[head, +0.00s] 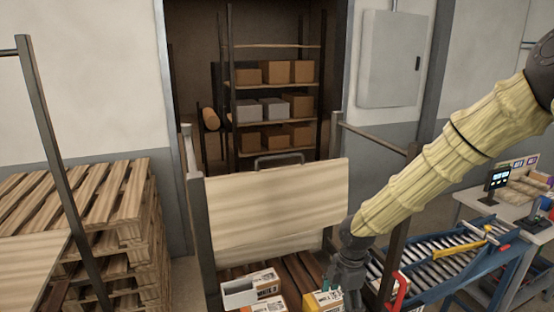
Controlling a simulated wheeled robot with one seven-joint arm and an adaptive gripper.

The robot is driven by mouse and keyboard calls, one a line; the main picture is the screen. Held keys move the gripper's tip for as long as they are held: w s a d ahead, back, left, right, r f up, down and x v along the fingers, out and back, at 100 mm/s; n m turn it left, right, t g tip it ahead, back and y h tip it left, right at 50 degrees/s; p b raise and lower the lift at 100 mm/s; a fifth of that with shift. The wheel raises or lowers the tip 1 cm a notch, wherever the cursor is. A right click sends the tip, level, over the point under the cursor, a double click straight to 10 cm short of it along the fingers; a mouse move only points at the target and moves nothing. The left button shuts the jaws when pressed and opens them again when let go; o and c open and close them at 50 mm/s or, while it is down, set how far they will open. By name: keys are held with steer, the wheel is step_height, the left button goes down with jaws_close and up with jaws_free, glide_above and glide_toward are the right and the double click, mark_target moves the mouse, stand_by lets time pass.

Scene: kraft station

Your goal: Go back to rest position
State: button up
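My arm comes in from the right in a pale yellow sleeve. My gripper (348,290) points down at the bottom edge of the head view, in front of the cart's right side. Its fingertips are cut off or blend with things behind, so I cannot tell whether it is open or shut. A white and brown box (252,288) lies on the slatted cart deck to the left of it. Small coloured items show close around the gripper, partly hidden by it.
The cart has a wooden back panel (275,205) and dark posts. Stacked pallets (85,215) stand at left. A roller conveyor (440,250) and a bench with a small screen (497,180) stand at right. A shelf with boxes (276,72) is behind.

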steer(key=s+a+f+m+y, duration=0.2)
steer(key=s+f+m, duration=0.9)
steer(key=s+f, duration=0.7)
steer(key=s+d+f+m+h, duration=0.2)
steer(key=s+d+f+m, duration=0.3)
steer(key=s, duration=0.3)
steer(key=s+d+f+m+h, duration=0.1)
steer(key=s+d+f+m, duration=0.2)
steer(key=s+f+m, duration=0.4)
step_height(320, 180, down, 12)
steer(key=n+b, duration=0.1)
steer(key=b, duration=1.3)
steer(key=shift+s, duration=0.25)
